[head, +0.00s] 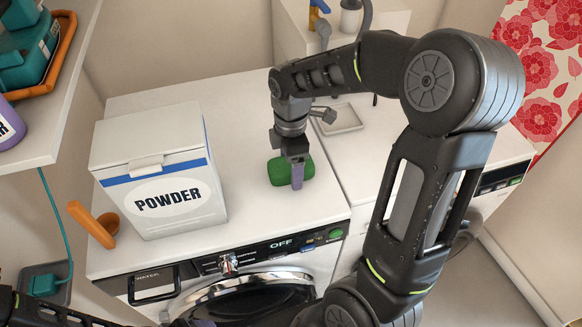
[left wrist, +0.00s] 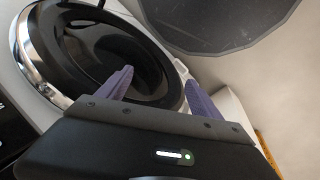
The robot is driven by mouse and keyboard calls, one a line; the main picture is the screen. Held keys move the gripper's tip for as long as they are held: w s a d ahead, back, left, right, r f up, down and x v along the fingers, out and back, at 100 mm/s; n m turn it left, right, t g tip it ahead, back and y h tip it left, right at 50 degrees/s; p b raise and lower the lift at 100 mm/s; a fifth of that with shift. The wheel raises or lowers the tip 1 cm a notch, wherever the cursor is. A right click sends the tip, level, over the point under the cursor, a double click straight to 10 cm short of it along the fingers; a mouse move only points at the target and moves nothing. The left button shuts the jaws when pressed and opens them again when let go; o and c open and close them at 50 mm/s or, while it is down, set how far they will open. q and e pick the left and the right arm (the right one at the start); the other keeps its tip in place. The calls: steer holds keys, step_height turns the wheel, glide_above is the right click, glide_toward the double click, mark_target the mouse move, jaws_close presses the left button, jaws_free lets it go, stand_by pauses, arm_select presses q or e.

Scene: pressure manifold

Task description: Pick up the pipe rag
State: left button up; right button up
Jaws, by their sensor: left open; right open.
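A green, rounded, soft-looking piece (head: 279,172) lies on top of the white washing machine, right of the middle. It is the only thing in view that could be the pipe rag. My right gripper (head: 297,174) points down over its right part. A purple finger shows in front of it, and the gripper hides some of the green. Whether the fingers touch it I cannot tell. My left gripper (left wrist: 158,84) is open, with nothing between its purple fingers. In the left wrist view it is in front of the washer's round door (left wrist: 85,50).
A white powder box (head: 160,175) stands left on the washer (head: 240,215), with an orange scoop (head: 95,225) beside it. A shelf (head: 60,110) with bottles is at upper left. A shallow dish (head: 338,118) lies on the neighbouring machine. The washer top between box and green piece is clear.

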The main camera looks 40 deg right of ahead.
steer(key=shift+c, duration=0.3)
steer(key=c, duration=1.4)
